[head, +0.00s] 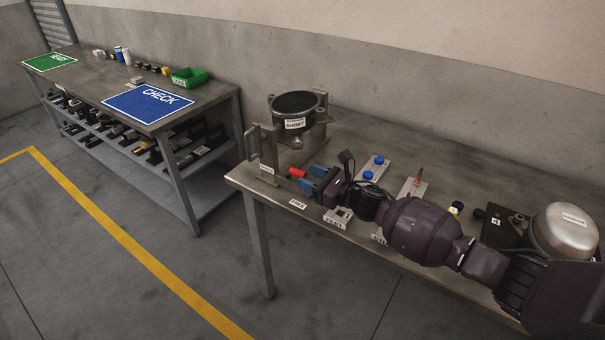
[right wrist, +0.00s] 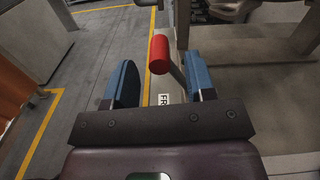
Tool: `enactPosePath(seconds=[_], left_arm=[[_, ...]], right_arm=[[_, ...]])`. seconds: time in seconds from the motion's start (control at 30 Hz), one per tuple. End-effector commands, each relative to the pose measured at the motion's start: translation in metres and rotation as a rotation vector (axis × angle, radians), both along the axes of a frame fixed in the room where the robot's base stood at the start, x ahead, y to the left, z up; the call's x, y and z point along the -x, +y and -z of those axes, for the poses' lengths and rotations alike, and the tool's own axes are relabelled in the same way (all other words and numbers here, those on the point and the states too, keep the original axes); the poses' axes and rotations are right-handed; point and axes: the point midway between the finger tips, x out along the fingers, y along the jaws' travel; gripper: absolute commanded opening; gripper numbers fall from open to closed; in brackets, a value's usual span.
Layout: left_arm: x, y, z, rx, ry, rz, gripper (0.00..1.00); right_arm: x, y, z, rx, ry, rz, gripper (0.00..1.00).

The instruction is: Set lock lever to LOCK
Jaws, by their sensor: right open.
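The lock lever has a red cylindrical knob (head: 298,173) near the left end of the near table, beside a metal bracket (head: 268,158). In the right wrist view the red knob (right wrist: 159,54) stands on a metal rod just beyond and between the blue fingertips. My right gripper (head: 310,180) is open, its blue fingers on either side of the knob's line; it also shows in the right wrist view (right wrist: 160,84). A label by the rod in the wrist view is partly hidden and reads "FR". My left gripper is not in view.
A black-rimmed pot (head: 295,103) stands in the metal fixture behind the lever. Blue-button plate (head: 375,168), a plate with a red lever (head: 413,187) and a silver dome (head: 564,231) are on the near table (head: 440,150). Another bench (head: 205,98) with a blue CHECK mat (head: 148,102) stands at left.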

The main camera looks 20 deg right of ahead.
Motion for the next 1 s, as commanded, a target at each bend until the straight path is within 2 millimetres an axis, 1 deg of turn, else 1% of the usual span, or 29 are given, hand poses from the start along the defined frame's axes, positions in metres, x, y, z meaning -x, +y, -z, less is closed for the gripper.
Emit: enactPosePath(seconds=[0.03,0.1,0.23,0.6,0.93,1.0], left_arm=[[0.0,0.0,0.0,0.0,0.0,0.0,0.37],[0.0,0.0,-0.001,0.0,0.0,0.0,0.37],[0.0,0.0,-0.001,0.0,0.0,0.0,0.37],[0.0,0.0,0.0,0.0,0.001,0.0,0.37],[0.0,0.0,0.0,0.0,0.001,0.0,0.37],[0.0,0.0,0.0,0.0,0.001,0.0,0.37]], right_arm=[[-0.006,0.004,-0.001,-0.001,0.001,0.0,0.5],[-0.012,0.009,0.0,-0.001,0.001,0.0,0.5],[-0.019,0.015,0.0,0.0,0.0,0.001,0.5],[-0.022,0.017,0.0,0.0,0.001,0.0,0.5],[-0.022,0.017,0.0,0.0,0.001,0.0,0.0],[-0.022,0.017,0.0,0.0,0.001,0.0,0.0]])
